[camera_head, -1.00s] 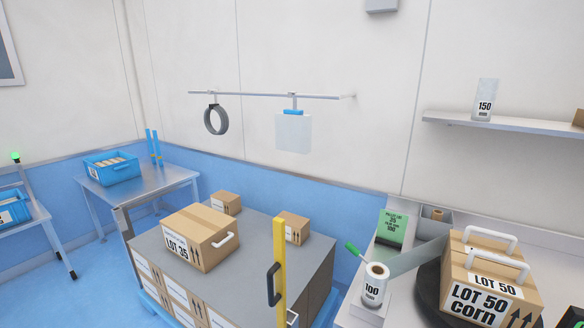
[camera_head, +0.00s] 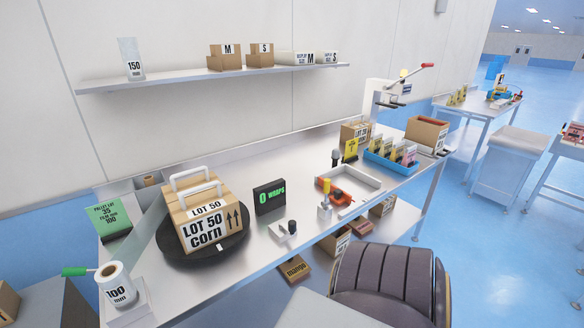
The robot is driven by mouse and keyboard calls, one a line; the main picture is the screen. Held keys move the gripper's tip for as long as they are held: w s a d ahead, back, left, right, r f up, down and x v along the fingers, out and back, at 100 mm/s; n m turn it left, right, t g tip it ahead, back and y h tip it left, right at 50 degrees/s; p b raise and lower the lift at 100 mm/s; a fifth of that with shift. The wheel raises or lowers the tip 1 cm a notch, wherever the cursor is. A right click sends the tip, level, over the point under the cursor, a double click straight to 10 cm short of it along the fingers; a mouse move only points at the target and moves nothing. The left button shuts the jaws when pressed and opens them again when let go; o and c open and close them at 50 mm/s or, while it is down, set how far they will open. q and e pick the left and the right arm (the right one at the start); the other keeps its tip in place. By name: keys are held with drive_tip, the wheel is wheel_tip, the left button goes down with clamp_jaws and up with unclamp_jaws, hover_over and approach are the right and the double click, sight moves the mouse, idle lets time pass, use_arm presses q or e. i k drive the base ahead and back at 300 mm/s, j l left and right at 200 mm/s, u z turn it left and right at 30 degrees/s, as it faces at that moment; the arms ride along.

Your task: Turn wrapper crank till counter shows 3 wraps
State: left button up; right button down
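The black counter (camera_head: 270,197) stands on the bench and reads "0 WRAPS" in green. A small light crank (camera_head: 283,232) with a dark knob sits on the bench in front of it. The black round turntable (camera_head: 172,247) is left of the counter. On it stands a carton (camera_head: 212,228) marked "LOT 50 corn", with white handles. A film roll (camera_head: 116,284) marked "100" with a green handle stands at the front left, and a strip of clear film runs from it toward the carton. Neither of my grippers is in view.
A green card (camera_head: 109,217) stands behind the roll. A white tray (camera_head: 362,184) with a red tool and a blue bin (camera_head: 393,169) lie further right. A dark ribbed chair-like object (camera_head: 385,283) stands before the bench. A shelf (camera_head: 210,79) hangs above.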

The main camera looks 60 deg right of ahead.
sight(291, 229)
drive_tip(key=z, duration=1.95)
